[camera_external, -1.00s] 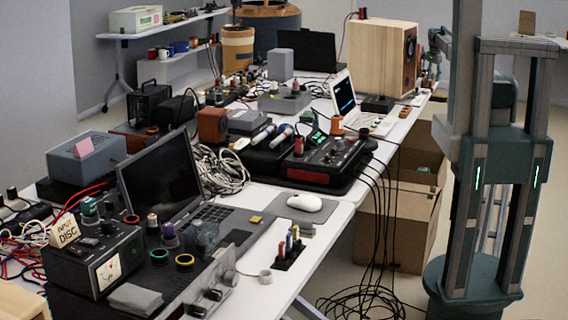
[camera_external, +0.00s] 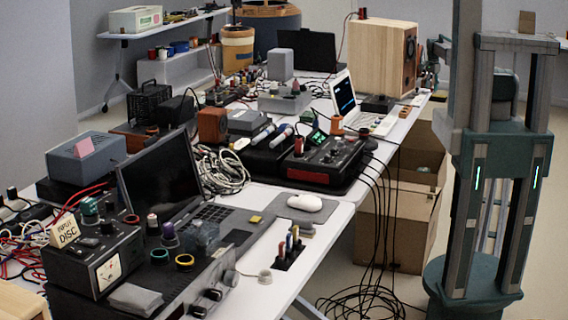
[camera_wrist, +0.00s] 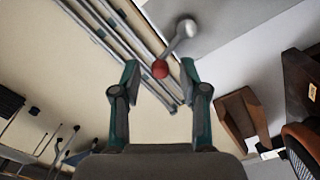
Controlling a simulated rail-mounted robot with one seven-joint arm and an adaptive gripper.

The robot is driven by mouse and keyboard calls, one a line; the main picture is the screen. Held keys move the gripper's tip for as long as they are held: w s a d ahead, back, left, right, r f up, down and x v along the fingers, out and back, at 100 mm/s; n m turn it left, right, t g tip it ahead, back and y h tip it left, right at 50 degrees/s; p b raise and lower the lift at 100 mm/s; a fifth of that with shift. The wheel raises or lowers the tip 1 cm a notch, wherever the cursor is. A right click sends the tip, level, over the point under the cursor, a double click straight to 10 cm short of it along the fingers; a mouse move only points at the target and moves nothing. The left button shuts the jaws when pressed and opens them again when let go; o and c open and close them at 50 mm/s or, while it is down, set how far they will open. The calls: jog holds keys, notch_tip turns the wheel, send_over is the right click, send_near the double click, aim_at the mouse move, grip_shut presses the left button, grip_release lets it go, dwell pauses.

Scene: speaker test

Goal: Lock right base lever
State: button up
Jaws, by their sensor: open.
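A lever with a grey rod (camera_wrist: 177,46) and a red ball knob (camera_wrist: 160,69) shows at the top centre of the wrist view. Its rod slants up and right to a pale rounded end near a grey surface. My gripper (camera_wrist: 159,78) is open, its two teal fingers on either side of the red knob in the picture. I cannot tell how deep the knob lies between them, and no contact is visible. In the external view my gripper and the lever cannot be made out; the wooden cabinet and my column are near that area.
Pale metal rails (camera_wrist: 118,40) run diagonally behind the fingers in the wrist view. A brown wooden piece (camera_wrist: 236,118) lies to the right. In the external view, a wooden speaker cabinet (camera_external: 377,60) stands on the crowded table, with cardboard boxes (camera_external: 393,225) and hanging cables beneath.

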jog(key=shift+f, duration=0.35)
grip_shut()
